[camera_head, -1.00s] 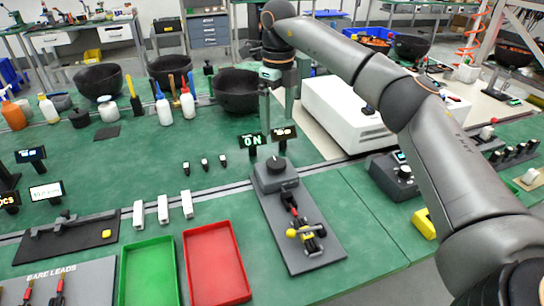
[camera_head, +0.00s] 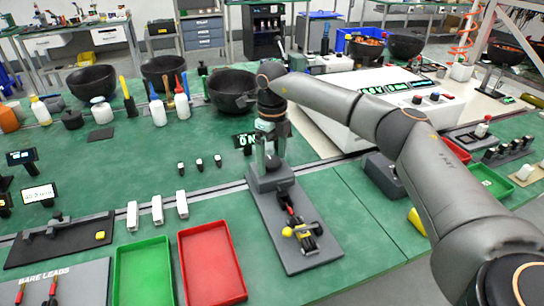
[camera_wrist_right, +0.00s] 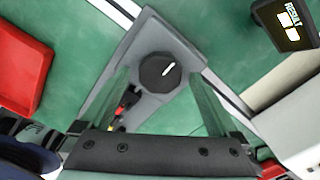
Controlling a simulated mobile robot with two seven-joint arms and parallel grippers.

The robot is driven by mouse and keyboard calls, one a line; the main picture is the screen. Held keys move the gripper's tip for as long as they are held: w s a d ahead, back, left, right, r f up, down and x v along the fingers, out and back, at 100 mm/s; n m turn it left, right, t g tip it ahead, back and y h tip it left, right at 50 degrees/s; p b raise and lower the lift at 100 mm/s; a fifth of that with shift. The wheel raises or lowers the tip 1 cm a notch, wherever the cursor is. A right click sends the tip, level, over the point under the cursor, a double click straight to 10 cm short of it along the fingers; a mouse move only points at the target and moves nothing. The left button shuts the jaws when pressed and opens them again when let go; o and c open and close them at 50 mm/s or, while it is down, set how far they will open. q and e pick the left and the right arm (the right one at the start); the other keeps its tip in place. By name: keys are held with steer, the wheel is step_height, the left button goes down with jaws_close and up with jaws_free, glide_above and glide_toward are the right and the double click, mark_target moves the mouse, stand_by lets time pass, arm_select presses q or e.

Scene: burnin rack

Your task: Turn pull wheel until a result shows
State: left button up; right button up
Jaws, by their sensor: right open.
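The pull wheel (camera_wrist_right: 158,72), a round black knob with a white mark, sits on the far end of a grey pull fixture (camera_head: 318,250). My right gripper (camera_head: 271,164) is directly above that end, pointing down. In the right wrist view the wheel lies between its two spread, empty fingers; I cannot tell if they touch it. In the head view the gripper mostly hides the wheel. A clamp with a red-and-black lead and a yellow part (camera_head: 302,233) lies on the near end. A small display (camera_head: 245,141) behind is partly covered by the gripper. My left gripper is out of view.
A red tray (camera_head: 211,264) and a green tray (camera_head: 143,275) lie left of the fixture. A dark display (camera_wrist_right: 286,24) shows in the wrist view. A white instrument (camera_head: 350,112) stands behind right. Bare green table surrounds the fixture's right side.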

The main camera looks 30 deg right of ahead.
steer(key=c, duration=1.4)
steer(key=shift+o, duration=0.2)
steer(key=shift+r, duration=0.1)
